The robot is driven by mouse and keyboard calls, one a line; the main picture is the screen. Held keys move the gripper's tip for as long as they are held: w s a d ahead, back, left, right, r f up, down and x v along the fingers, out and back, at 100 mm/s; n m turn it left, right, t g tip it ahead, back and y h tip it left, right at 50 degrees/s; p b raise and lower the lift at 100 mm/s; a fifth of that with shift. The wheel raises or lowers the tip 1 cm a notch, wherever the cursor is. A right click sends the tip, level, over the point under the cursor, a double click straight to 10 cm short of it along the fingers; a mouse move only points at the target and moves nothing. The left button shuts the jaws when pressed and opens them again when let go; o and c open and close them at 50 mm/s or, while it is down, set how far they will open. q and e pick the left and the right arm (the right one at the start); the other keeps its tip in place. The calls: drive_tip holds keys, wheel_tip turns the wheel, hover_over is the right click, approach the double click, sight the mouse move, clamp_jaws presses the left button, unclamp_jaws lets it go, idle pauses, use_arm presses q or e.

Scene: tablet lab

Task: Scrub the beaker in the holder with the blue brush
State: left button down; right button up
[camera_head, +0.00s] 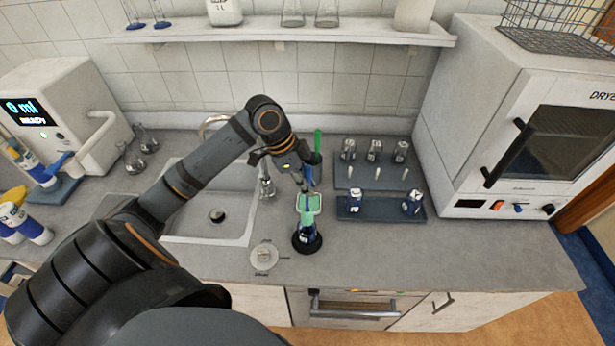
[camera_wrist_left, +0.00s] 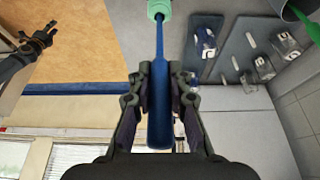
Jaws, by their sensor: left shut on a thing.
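My left gripper (camera_head: 303,186) is shut on the blue brush (camera_head: 309,176). In the left wrist view, the brush's blue handle (camera_wrist_left: 160,105) lies between the jaws, and its thin shaft runs up to a green part (camera_wrist_left: 159,9). My right gripper (camera_wrist_left: 38,42) shows in the left wrist view, apparently open and empty.
A sink (camera_head: 246,225) lies left of the holder. A round pale disc (camera_head: 264,257) is on the counter close by. A green-handled brush (camera_head: 318,140) stands behind. A rack (camera_head: 385,207) with glassware and a drying oven (camera_head: 555,135) are to the right.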

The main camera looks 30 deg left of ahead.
sight(306, 211)
use_arm(q)
drive_tip(key=shift+f, duration=0.45)
drive_tip(key=shift+f+b, duration=2.85)
drive_tip(key=shift+f, duration=2.05)
